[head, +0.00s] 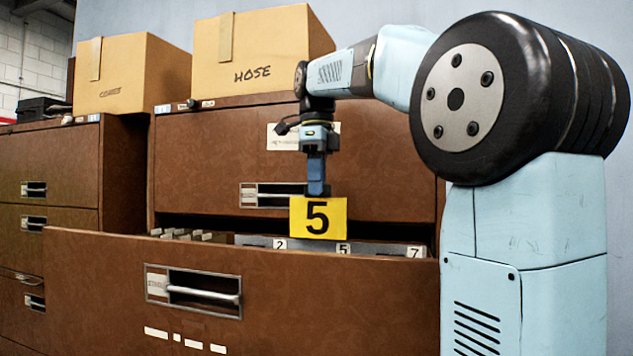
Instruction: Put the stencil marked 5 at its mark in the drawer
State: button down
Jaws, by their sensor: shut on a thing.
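The yellow stencil marked 5 (318,218) hangs upright from my gripper (317,190), which is shut on its top edge. The stencil is above the open drawer (110,268), behind or over its front edge; I cannot tell its exact depth. Inside the drawer stand small white marks: 2 (280,244), 5 (343,248) and 7 (415,252). The 5 mark is slightly right of and below the stencil. The drawer floor is hidden by the drawer front.
Several light files or cards (190,235) stand in the drawer's left part. The closed upper drawer (215,165) is behind my gripper. A HOSE box (260,50) and another carton (130,75) sit on the cabinets.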

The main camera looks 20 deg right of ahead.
aim_at(317, 197)
jog(key=shift+d+f, duration=0.1)
jog(key=shift+f, duration=2.75)
jog(key=shift+f, duration=3.65)
dwell(1.4)
